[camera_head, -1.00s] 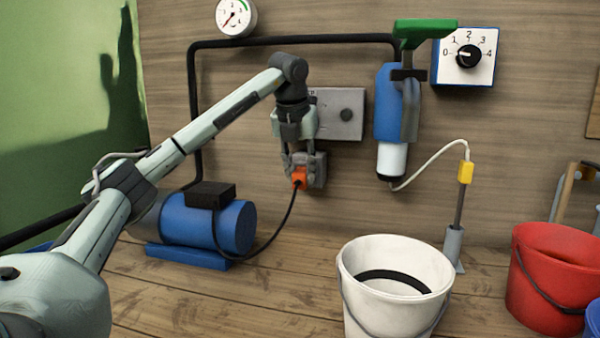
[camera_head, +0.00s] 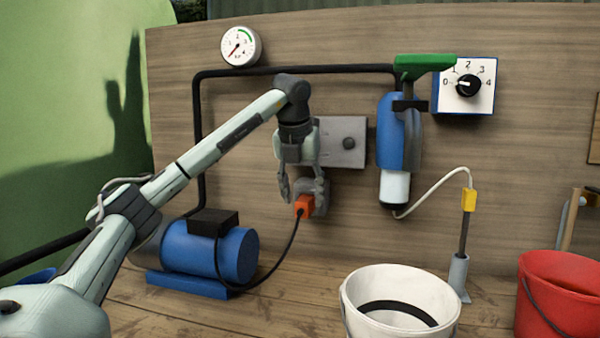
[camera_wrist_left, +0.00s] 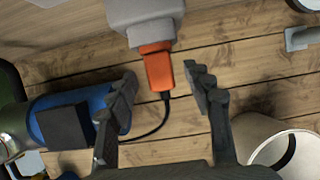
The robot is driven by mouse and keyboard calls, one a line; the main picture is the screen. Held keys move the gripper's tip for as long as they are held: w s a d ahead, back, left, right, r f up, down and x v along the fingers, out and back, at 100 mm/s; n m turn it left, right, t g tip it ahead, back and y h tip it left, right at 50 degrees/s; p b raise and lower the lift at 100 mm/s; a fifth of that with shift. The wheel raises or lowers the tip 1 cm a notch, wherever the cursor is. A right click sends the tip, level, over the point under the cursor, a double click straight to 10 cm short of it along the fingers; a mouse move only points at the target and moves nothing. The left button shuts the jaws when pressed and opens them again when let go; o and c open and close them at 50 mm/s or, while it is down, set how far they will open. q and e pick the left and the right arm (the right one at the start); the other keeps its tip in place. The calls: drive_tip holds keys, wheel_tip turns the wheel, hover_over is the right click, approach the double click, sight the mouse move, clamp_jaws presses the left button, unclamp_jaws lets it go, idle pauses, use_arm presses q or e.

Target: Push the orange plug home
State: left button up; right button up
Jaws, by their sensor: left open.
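The orange plug (camera_head: 304,207) is at the grey socket on the wooden wall, with a black cable hanging from it. In the left wrist view the plug (camera_wrist_left: 158,72) meets the grey socket (camera_wrist_left: 147,20); I cannot tell how deep it sits. My left gripper (camera_head: 300,190) is open at the plug, pointing down. In the wrist view its fingers (camera_wrist_left: 160,75) stand apart on either side of the plug's outer end, with visible gaps. The gripper partly hides the socket in the head view. My right gripper is not in view.
A blue motor (camera_head: 215,253) sits below left, joined to the cable. A blue pump with a green handle (camera_head: 424,66) hangs to the right. A white bucket (camera_head: 352,322) stands in front; a red bucket (camera_head: 560,300) is farther right.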

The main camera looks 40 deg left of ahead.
use_arm(q)
drive_tip(key=v, duration=1)
drive_tip(key=shift+r, duration=0.2)
